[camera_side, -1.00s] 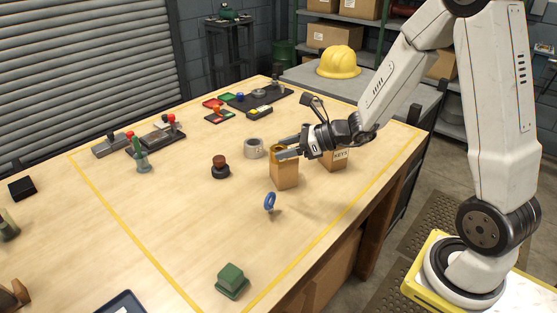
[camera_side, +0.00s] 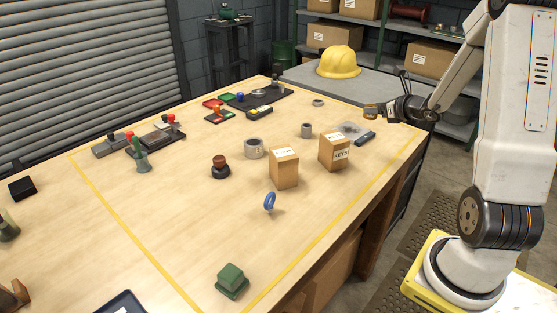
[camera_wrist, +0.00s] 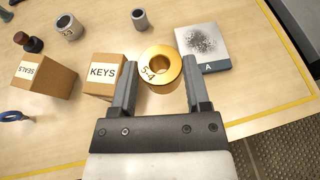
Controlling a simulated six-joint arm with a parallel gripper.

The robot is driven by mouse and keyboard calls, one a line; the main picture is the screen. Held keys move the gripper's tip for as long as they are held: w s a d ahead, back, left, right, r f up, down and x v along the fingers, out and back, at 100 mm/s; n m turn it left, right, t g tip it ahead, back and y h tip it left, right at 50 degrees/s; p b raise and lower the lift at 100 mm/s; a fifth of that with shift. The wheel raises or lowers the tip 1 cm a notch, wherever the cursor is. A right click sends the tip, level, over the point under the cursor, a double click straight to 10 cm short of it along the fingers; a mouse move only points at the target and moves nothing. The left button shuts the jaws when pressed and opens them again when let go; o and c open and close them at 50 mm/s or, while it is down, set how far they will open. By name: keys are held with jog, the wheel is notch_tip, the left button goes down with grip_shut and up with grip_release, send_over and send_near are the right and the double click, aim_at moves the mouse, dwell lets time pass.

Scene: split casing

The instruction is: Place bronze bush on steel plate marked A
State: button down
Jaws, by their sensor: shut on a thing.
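My gripper (camera_wrist: 160,97) is shut on the bronze bush (camera_wrist: 161,66), a gold ring marked "5-4" with its hole facing the wrist camera. In the side view the gripper (camera_side: 372,112) holds the bush (camera_side: 371,110) in the air over the right part of the table. The steel plate marked A (camera_wrist: 205,44) lies on the table just beyond and to the right of the bush in the wrist view. Its face is grey with a dark speckled patch, and the letter A is on a dark strip. In the side view the plate (camera_side: 350,127) is small, left of and below the bush.
The KEYS box (camera_side: 334,151) and the SEALS box (camera_side: 284,166) stand nearby. Grey rings (camera_side: 254,148), a smaller grey cylinder (camera_side: 306,130) and a dark stamp-like object (camera_side: 220,167) stand on the table (camera_side: 180,230).

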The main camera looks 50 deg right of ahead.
jog(key=shift+s+d+r+m+h, duration=0.1)
jog(key=shift+s+d+m+h, duration=0.1)
jog(key=shift+s+d, duration=0.25)
jog(key=shift+s+d+m+h, duration=0.1)
jog(key=shift+s+d+h, duration=0.1)
jog(key=shift+d, duration=0.3)
send_over(356, 133)
jog(key=s, duration=0.1)
jog(key=f, duration=0.5)
jog(key=a+f, duration=0.1)
jog(key=f, duration=0.2)
jog(key=shift+s+f, duration=0.1)
jog(key=shift+s, duration=0.05)
jog(key=shift+w+d+f, duration=0.4)
jog(key=shift+f, duration=0.15)
jog(key=shift+f, duration=0.1)
jog(key=shift+w+d+f, duration=0.1)
jog(key=shift+w+f, duration=0.05)
jog(key=shift+f, duration=1.6)
jog(key=shift+f, duration=0.1)
